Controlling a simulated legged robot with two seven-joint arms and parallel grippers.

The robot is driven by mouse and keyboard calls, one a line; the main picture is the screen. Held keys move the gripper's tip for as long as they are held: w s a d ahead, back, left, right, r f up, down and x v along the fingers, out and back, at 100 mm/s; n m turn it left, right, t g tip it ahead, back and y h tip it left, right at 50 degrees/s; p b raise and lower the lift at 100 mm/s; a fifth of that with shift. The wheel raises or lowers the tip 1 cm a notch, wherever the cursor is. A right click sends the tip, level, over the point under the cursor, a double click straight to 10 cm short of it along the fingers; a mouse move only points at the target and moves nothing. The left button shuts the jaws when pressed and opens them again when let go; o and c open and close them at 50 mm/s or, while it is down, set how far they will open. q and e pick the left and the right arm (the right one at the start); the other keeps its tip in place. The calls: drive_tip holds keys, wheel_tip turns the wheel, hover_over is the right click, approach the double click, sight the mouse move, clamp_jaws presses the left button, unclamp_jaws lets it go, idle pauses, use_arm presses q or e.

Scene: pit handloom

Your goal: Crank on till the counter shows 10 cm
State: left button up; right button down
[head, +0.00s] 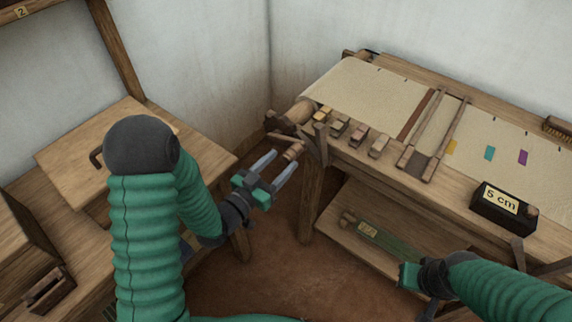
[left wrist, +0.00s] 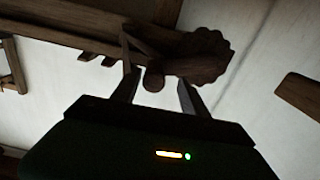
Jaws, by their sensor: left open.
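The counter (head: 502,208) is a black box on the loom's front right whose label reads "5 cm". The wooden crank handle (head: 293,151) sticks out at the loom's left end, below the cloth roller (head: 298,112). My left gripper (head: 284,156) is open, its two fingers pointing at the handle. In the left wrist view the round handle end (left wrist: 153,80) shows between the open fingers (left wrist: 157,88), with the toothed wheel (left wrist: 208,55) behind it. I cannot tell whether the fingers touch the handle. My right gripper (head: 418,285) is low at the front right; its jaws are unclear.
The beige cloth (head: 365,88) lies over the loom, with several small wooden blocks (head: 359,134) along its front beam. A shelf (head: 345,243) below holds a labelled bundle (head: 380,239). A wooden bench (head: 65,155) stands at left. Bare floor lies between bench and loom.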

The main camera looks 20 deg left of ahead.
sight(290, 156)
use_arm(q)
drive_tip(key=w, duration=0.1)
drive_tip(key=w+d, duration=0.2)
drive_tip(key=shift+w+d+r, duration=0.1)
drive_tip(key=shift+d+r, duration=0.15)
drive_tip(key=shift+r, duration=0.05)
drive_tip(key=shift+a+f, duration=0.1)
drive_tip(key=shift+a, duration=0.35)
drive_tip(key=shift+c, duration=1.3)
drive_tip(key=shift+d, duration=0.25)
clamp_jaws()
drive_tip(key=shift+a, duration=0.1)
